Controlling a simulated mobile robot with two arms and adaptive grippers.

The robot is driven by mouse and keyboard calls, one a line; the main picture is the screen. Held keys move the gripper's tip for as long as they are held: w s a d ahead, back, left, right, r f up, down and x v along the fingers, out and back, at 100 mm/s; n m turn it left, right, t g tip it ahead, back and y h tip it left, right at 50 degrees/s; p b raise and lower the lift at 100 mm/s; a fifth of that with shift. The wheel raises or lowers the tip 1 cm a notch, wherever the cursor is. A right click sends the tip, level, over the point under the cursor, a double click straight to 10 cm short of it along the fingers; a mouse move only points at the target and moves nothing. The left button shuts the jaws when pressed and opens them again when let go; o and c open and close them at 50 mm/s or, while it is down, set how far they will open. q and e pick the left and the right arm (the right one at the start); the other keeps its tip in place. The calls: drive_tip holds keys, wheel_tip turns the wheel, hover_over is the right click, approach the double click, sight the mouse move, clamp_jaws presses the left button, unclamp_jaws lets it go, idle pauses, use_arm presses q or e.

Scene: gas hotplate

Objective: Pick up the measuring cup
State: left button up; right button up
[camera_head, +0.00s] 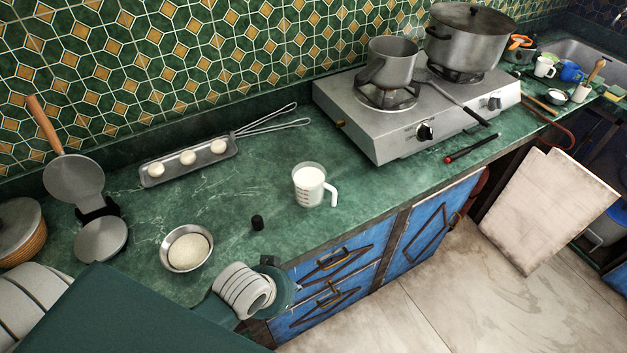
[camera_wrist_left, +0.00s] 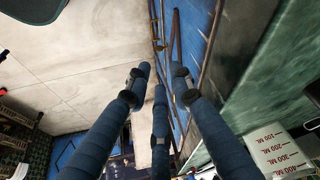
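The measuring cup (camera_head: 308,187) is clear, holds something white and stands upright on the green counter, its handle towards the right. In the left wrist view the cup (camera_wrist_left: 277,150) shows at the lower right corner, with red volume marks, partly cut off. My left gripper (camera_wrist_left: 160,78) has its blue fingers apart with nothing between them, to the side of the cup and not touching it. In the head view my left wrist is at the counter's front edge, below and left of the cup; the fingers are not clear there. My right gripper is not in view.
A bowl of pale grains (camera_head: 188,249) and a small black object (camera_head: 257,222) lie left of the cup. A tray with white pieces (camera_head: 160,177) is behind. The gas hotplate (camera_head: 400,140) with pots stands right. Blue cabinet fronts (camera_head: 430,225) drop below the counter edge.

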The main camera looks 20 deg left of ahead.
use_arm(q)
wheel_tip(320, 180, up, 8)
drive_tip(key=w+d+t+p, duration=0.1)
drive_tip(key=w, duration=0.1)
drive_tip(key=m+t+h, duration=0.2)
drive_tip(key=t+h, duration=0.1)
approach(334, 200)
drive_tip(key=p+x, duration=0.1)
drive_tip(key=x, duration=0.4)
drive_tip(key=shift+d, duration=0.2)
drive_tip(key=shift+w+d+f, duration=0.1)
drive_tip(key=shift+w+f, duration=0.3)
drive_tip(key=p+x, duration=0.1)
drive_tip(key=x, duration=0.2)
drive_tip(key=shift+w+f, duration=0.15)
drive_tip(key=shift+f, duration=0.1)
drive_tip(key=shift+w+d+f+p, duration=0.15)
drive_tip(key=shift+w+f+p, duration=0.15)
drive_tip(key=shift+w+f, duration=0.05)
drive_tip(key=shift+s, duration=0.1)
clamp_jaws()
drive_tip(key=shift+r, duration=0.1)
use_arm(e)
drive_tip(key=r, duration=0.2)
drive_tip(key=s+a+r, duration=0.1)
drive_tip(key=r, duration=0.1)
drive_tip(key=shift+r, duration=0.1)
